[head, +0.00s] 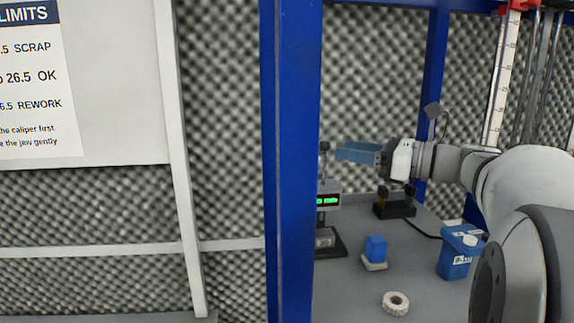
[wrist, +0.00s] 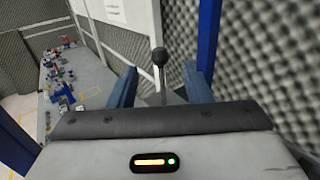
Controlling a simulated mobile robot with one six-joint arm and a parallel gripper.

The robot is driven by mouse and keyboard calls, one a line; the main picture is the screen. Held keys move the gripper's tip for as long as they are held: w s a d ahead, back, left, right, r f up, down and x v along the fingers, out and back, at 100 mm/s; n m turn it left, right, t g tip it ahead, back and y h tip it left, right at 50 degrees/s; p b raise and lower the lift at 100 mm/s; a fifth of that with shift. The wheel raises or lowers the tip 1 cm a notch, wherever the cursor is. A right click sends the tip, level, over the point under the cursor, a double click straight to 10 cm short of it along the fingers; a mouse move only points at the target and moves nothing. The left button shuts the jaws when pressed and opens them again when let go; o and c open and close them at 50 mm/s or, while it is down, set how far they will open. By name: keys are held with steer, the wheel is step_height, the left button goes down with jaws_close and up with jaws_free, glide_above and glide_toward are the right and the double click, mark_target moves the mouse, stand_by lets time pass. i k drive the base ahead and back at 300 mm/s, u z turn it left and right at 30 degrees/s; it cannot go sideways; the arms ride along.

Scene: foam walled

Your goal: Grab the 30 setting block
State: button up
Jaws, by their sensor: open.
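My gripper (head: 345,152) is open, its blue fingers pointing left above the grey bench, beside the top of a gauge stand (head: 327,200) with a green display. In the wrist view, the fingers of my gripper (wrist: 160,85) are apart, and a black ball-topped rod (wrist: 160,57) shows between them; I see no contact. A small grey block (head: 323,240) with a marking sits on the stand's black base; the marking is too small to read surely, so I cannot tell if it is the 30 setting block. The blue post hides part of the stand.
On the bench are a blue block on a pale base (head: 375,248), a white ring (head: 395,303), a blue labelled bin (head: 460,252) and a black fixture (head: 395,209). A blue post (head: 290,160) stands in front. Another table (wrist: 85,85) holds many small parts.

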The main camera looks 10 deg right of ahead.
mark_target(325, 238)
steer(key=k, duration=1)
